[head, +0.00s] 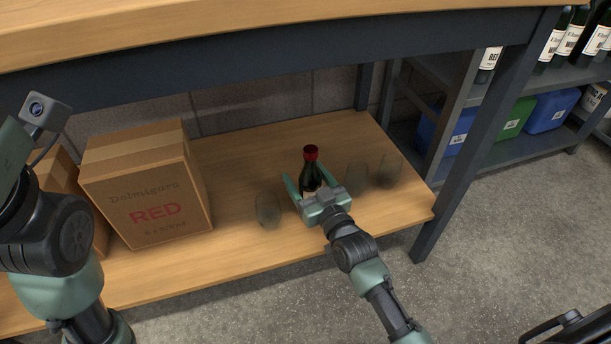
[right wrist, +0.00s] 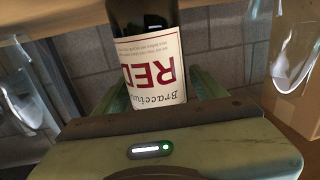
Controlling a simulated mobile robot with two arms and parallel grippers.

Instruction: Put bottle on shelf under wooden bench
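A dark green wine bottle (head: 311,174) with a red cap stands upright on the wooden shelf (head: 240,165) under the wooden bench (head: 200,30). My right gripper (head: 309,183) reaches in low from the front, its fingers on either side of the bottle. The fingers look spread, with a small gap beside the glass. In the right wrist view the bottle's white label (right wrist: 150,70) with red lettering shows upside down between the fingers. The bottle's base is hidden behind the gripper in the head view. My left arm is at the left edge; its gripper is not visible.
Clear glasses stand close by: one left of the gripper (head: 267,210), two to the right (head: 356,178) (head: 389,170). A cardboard box (head: 150,190) marked RED stands on the shelf's left, another behind it. A dark bench leg (head: 470,150) bounds the right end.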

